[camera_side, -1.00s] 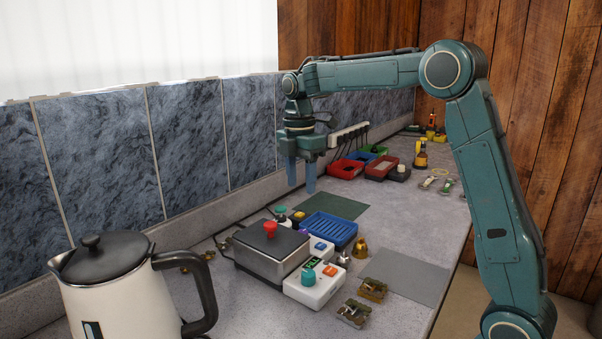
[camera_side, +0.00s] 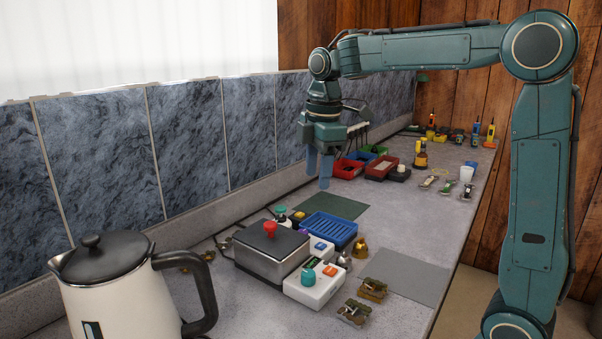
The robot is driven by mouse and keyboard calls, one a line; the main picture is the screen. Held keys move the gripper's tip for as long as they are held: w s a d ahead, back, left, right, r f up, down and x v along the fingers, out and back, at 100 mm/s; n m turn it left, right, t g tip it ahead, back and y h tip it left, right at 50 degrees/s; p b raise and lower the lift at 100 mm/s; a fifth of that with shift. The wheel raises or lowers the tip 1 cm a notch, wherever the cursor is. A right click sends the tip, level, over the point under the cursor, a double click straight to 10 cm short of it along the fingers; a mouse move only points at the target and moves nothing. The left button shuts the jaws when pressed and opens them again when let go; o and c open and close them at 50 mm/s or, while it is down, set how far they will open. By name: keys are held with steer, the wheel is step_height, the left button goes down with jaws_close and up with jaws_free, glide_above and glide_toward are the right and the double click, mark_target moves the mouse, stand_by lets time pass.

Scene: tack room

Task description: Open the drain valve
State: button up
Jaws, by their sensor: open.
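My gripper (camera_side: 318,178) hangs fingers down, open and empty, well above the counter, in line with the green mat. Below and nearer the camera stands a metal box (camera_side: 262,262) with a dark lid and a red knob (camera_side: 270,229) on top. A small brass fitting (camera_side: 207,256) shows left of the box, partly behind the kettle handle. I cannot tell for sure which part is the drain valve. White control units with a teal knob (camera_side: 308,276) stand at the box's right side. My gripper touches none of these.
A cream kettle (camera_side: 120,290) stands in the left foreground. A blue tray (camera_side: 328,229), green mat (camera_side: 330,205), brass pieces (camera_side: 373,289) and a grey mat (camera_side: 408,277) lie around the box. Coloured bins (camera_side: 347,168) stand further back along the tiled wall. Bare counter (camera_side: 400,222) lies right of centre.

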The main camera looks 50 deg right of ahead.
steer(key=s+a+f+m+t, duration=0.2)
steer(key=s+m, duration=0.3)
steer(key=s, duration=0.5)
steer(key=s+a+f+m+t, duration=0.1)
steer(key=s+a+m+t, duration=0.1)
steer(key=s+m, duration=0.4)
steer(key=shift+s+a+f, duration=0.35)
steer(key=shift+s+a, duration=0.4)
steer(key=shift+s, duration=1.15)
steer(key=shift+s+a+f+m+t, duration=0.1)
steer(key=shift+s+f+m+t, duration=0.25)
steer(key=shift+s+f, duration=0.2)
